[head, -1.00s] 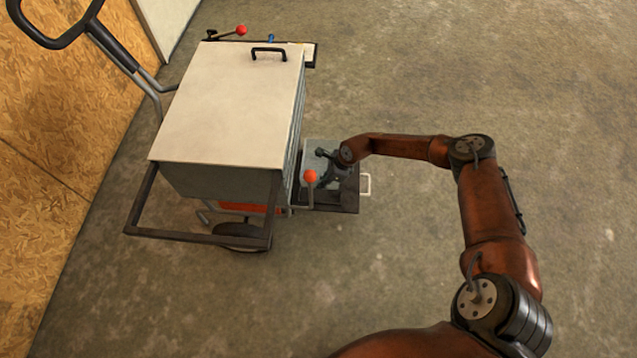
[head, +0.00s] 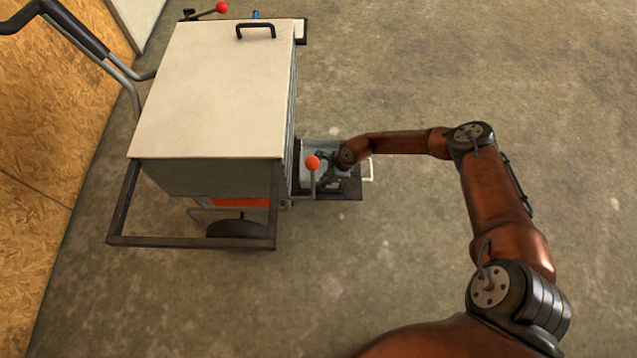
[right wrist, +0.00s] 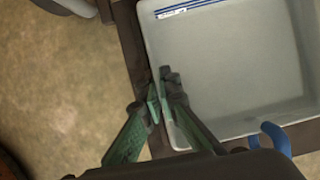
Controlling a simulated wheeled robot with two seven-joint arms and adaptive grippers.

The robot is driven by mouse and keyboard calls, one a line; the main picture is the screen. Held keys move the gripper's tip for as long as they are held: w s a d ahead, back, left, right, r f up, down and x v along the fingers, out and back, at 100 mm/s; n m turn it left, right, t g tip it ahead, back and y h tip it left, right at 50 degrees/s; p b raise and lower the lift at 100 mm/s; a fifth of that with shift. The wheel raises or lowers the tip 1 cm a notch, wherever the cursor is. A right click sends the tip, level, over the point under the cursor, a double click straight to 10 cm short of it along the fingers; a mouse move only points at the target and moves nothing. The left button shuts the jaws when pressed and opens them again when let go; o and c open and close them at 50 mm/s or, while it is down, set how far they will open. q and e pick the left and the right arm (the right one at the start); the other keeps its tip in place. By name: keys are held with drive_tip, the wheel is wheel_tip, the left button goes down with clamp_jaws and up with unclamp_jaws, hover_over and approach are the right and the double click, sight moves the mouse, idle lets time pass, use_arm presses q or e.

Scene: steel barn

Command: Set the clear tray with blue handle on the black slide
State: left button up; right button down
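The clear tray with a blue handle (right wrist: 235,70) fills the right of the right wrist view. It looks pale grey and empty, with blue stripes on its far wall. Its blue handle (right wrist: 276,138) shows at the near edge. The tray (head: 318,148) lies over the black slide (head: 345,190) at the cart's right side, partly hidden by my gripper and a red-knobbed lever. My right gripper (right wrist: 162,92) has its fingers close together on both sides of the tray's left wall, apparently pinching it. The gripper (head: 326,160) is small in the head view. My left gripper is out of view.
The cart with a white lid (head: 215,95) stands left of the slide. A red-knobbed lever (head: 313,163) rises close by my right gripper. A pale handle (head: 370,170) sticks out at the slide's right end. The concrete floor to the right is clear.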

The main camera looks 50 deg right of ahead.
drive_tip(key=shift+w+r, duration=0.1)
drive_tip(key=c, duration=2.4)
unclamp_jaws()
drive_tip(key=p+v, duration=0.3)
drive_tip(key=v, duration=0.2)
drive_tip(key=shift+w, duration=0.1)
drive_tip(key=p+v, duration=0.3)
drive_tip(key=v, duration=0.2)
drive_tip(key=shift+s+r, duration=0.2)
drive_tip(key=shift+r, duration=0.1)
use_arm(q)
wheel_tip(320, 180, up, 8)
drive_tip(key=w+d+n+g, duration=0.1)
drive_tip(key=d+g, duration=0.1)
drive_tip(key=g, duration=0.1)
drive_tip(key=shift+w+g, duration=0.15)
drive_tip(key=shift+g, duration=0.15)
use_arm(e)
drive_tip(key=shift+s+d+r, duration=0.2)
drive_tip(key=shift+s+r, duration=0.1)
drive_tip(key=shift+r, duration=0.25)
